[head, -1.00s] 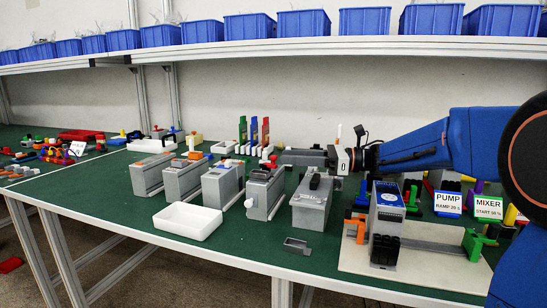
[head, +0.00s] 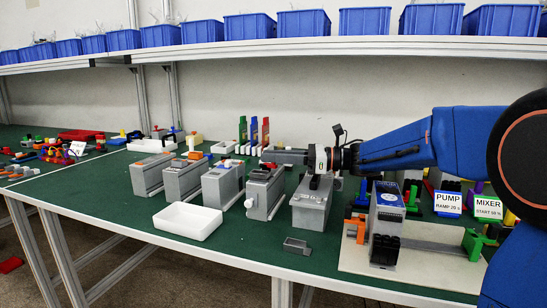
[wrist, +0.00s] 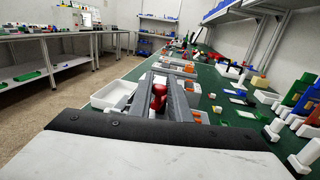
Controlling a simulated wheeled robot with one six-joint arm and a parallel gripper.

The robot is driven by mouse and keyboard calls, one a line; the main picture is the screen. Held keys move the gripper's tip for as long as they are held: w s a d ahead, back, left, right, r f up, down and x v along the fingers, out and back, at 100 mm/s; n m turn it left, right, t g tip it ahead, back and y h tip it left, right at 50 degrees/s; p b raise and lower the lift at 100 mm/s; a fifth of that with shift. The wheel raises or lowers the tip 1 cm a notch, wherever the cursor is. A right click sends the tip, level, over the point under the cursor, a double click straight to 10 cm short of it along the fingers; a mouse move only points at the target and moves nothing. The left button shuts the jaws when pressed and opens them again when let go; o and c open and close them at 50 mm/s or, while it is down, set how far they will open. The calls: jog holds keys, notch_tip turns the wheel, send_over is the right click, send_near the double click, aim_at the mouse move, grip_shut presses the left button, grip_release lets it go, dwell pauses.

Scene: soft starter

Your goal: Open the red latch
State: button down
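The red latch (wrist: 158,97) shows in the wrist view as a small glossy red piece between the two grey fingers. In the head view a small red part (head: 269,165) shows on top of the grey module (head: 264,192), fourth from the left, just below the fingertips. My gripper (head: 265,156) points left over this module, with its fingers level. In the wrist view the fingers of my gripper (wrist: 161,80) stand apart with a gap. I cannot tell whether either finger touches the red piece.
A white tray (head: 188,230) lies in front of the modules. Other grey modules stand left (head: 222,185) and right (head: 311,210). Green, blue and red upright pieces (head: 254,135) stand behind. A pale board (head: 420,262) with a blue-topped module and signs is at right.

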jog(key=shift+w+n+g, duration=0.1)
jog(key=shift+n+g, duration=0.2)
jog(key=shift+g, duration=0.2)
jog(key=n+g, duration=0.1)
jog(key=g, duration=0.1)
jog(key=n+g, duration=0.2)
jog(key=g, duration=0.1)
jog(key=shift+w+d, duration=0.2)
jog(key=shift+w, duration=0.2)
jog(key=shift+w+n+g+h, duration=0.15)
jog(key=shift+n+g+h, duration=0.2)
jog(key=shift+n+g, duration=0.85)
jog(key=shift+w+n+g+h, duration=0.15)
jog(key=shift+n+g+h, duration=0.2)
jog(key=shift+n+g, duration=0.85)
jog(key=shift+m+g, duration=0.3)
jog(key=shift+g, duration=0.3)
jog(key=c, duration=1.7)
grip_release()
jog(key=shift+s+t, duration=0.1)
jog(key=shift+t, duration=0.2)
